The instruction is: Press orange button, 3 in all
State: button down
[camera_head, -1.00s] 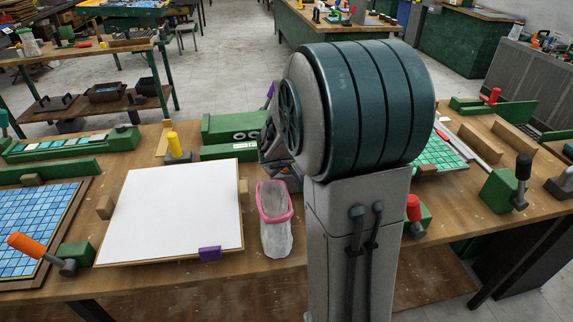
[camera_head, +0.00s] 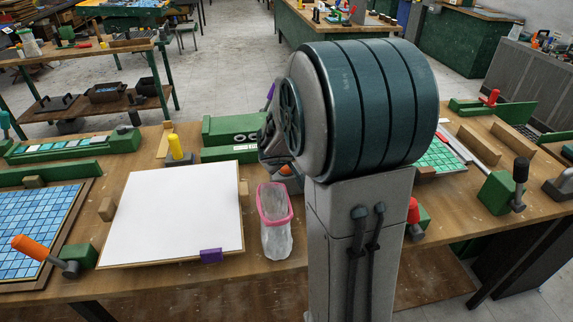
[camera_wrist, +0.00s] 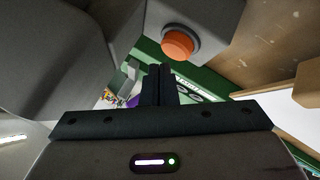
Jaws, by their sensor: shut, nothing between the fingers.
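The orange button (camera_wrist: 178,43) is a round cap on a grey housing (camera_wrist: 205,18), near the top of the wrist view. A small part of the orange button (camera_head: 286,169) also shows in the head view, beside the pink-rimmed container. My gripper (camera_wrist: 160,72) is shut and empty. In the wrist view its fingertips lie just below the button and a little to its left. They look apart from the button, but I cannot tell the gap in depth. In the head view my arm hides most of the gripper and the housing.
A white panel (camera_head: 170,215) lies on the wooden bench, left of the pink-rimmed container (camera_head: 275,215). A yellow-handled clamp (camera_head: 175,147) and a green machine (camera_head: 232,130) stand behind. Blue mosaic sheeting (camera_head: 40,225) lies at left, and a red-handled clamp (camera_head: 413,212) stands right of my arm.

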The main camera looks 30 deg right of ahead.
aim_at(286, 168)
notch_tip(286, 168, up, 5)
jog(key=p, duration=0.4)
jog(key=shift+r, duration=0.1)
dwell(2.6)
jog(key=n, duration=0.1)
jog(key=n+p, duration=0.1)
jog(key=n, duration=0.1)
jog(key=shift+r+n, duration=0.2)
jog(key=shift+n, duration=0.1)
notch_tip(286, 168, up, 3)
jog(key=n+p, duration=0.6)
jog(key=n, duration=2.6)
jog(key=shift+r, duration=0.15)
